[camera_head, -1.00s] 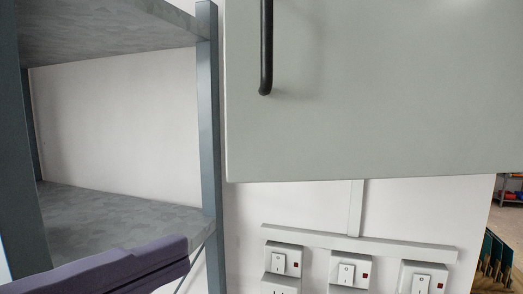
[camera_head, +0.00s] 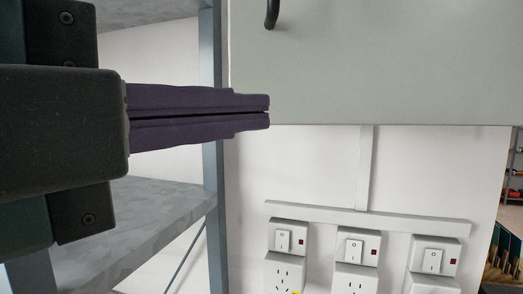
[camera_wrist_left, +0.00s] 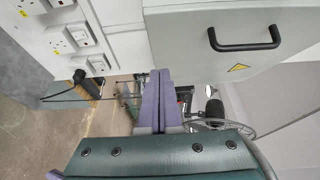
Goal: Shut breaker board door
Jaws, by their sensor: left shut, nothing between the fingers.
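The breaker board door (camera_head: 400,70) is a pale grey panel at the upper right of the head view. Its black bar handle (camera_head: 272,12) is cut off by the top edge. In the left wrist view the door (camera_wrist_left: 190,52) shows its whole handle (camera_wrist_left: 244,44) and a yellow warning triangle (camera_wrist_left: 238,67). My left gripper (camera_head: 268,112) is shut and empty, its purple fingertips overlapping the door's lower left corner in the head view. Its fingers also show in the left wrist view (camera_wrist_left: 160,76). I cannot tell whether they touch the door or how far it stands open. My right gripper is not in view.
A grey metal shelf rack (camera_head: 150,200) stands at the left, its post (camera_head: 214,180) close to the door's left edge. Several white switched sockets (camera_head: 357,250) are on the wall below the door. Bare white wall (camera_head: 300,165) lies between them.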

